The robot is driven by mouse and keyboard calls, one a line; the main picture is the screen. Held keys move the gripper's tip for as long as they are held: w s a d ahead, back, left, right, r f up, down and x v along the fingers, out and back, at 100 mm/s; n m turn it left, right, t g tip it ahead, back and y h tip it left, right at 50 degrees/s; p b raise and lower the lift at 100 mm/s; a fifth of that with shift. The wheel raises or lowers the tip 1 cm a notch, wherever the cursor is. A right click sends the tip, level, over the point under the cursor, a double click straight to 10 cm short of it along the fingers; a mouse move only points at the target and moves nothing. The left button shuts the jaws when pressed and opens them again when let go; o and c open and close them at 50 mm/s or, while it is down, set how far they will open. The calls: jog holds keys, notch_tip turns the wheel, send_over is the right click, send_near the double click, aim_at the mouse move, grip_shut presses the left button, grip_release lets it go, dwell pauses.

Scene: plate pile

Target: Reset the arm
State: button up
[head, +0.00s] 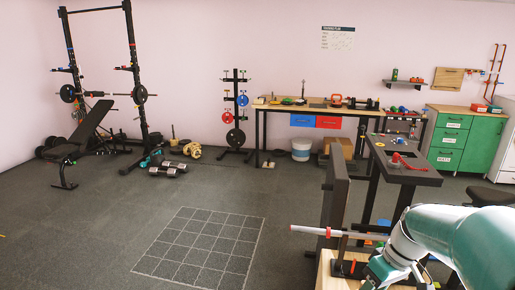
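My teal and white arm reaches in from the lower right of the head view. My gripper (378,272) is at the bottom edge, low over a wooden surface (330,272). It is small and partly cut off by the frame, so I cannot tell whether its fingers are open or shut. A light bar with a red ring (327,231) sticks out level to the left, just above my gripper. I cannot tell whether my gripper touches it.
A dark upright panel (336,205) stands beside the bar, near a dark table (405,176). A long workbench (345,110), a green cabinet (450,140), a plate tree (236,115) and a squat rack (138,80) line the back. The floor grid (200,245) is clear.

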jog(key=s+a+r+m+t+h, duration=0.3)
jog(key=s+a+r, duration=0.5)
jog(key=s+a, duration=0.3)
jog(key=shift+s+a+r+m+t+h, duration=0.25)
jog(key=shift+s+m+t, duration=0.4)
jog(key=shift+m+t, duration=0.4)
jog(key=shift+f, duration=0.1)
